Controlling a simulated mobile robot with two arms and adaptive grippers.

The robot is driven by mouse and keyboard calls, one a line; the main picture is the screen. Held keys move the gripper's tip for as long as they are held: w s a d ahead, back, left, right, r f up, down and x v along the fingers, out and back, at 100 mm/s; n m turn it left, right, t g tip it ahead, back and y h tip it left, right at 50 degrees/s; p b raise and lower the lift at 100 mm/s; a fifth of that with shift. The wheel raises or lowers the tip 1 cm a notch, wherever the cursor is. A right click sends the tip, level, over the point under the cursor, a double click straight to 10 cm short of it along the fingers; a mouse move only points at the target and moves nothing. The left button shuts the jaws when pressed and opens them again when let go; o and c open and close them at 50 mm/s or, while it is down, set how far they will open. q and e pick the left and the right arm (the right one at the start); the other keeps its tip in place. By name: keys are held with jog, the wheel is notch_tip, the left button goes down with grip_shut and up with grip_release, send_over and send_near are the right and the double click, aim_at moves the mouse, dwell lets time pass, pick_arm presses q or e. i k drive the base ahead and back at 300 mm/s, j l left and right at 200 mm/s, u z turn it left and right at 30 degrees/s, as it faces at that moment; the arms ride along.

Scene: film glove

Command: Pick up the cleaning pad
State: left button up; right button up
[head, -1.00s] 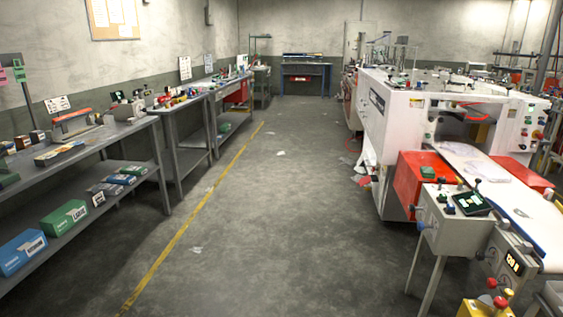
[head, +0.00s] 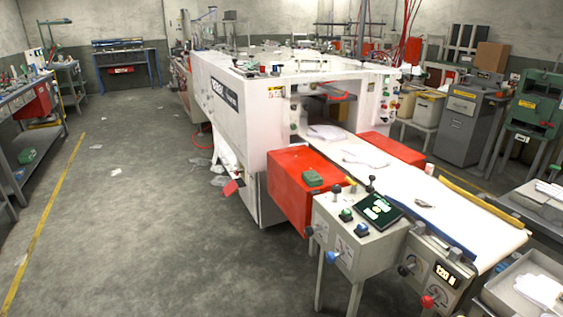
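A small green block that looks like the cleaning pad (head: 312,178) lies on top of the red box (head: 303,198) at the near side of the white machine (head: 243,120). It is small in the picture, so its material is hard to tell. Nothing covers it from this view. Neither of my grippers is in the head view.
A control stand (head: 352,228) with knobs and a screen stands just in front of the red box. A white conveyor belt (head: 440,200) with flat gloves runs out to the right. Open concrete floor (head: 150,220) lies to the left, with workbenches beyond.

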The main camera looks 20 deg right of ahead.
aim_at(311, 178)
jog(key=i+j+z, duration=0.1)
jog(key=i+z, duration=0.3)
jog(key=i, duration=0.15)
jog(key=i+j+z, duration=0.3)
jog(key=i+z, duration=0.15)
jog(key=i+j+z, duration=0.4)
jog(key=i, duration=0.2)
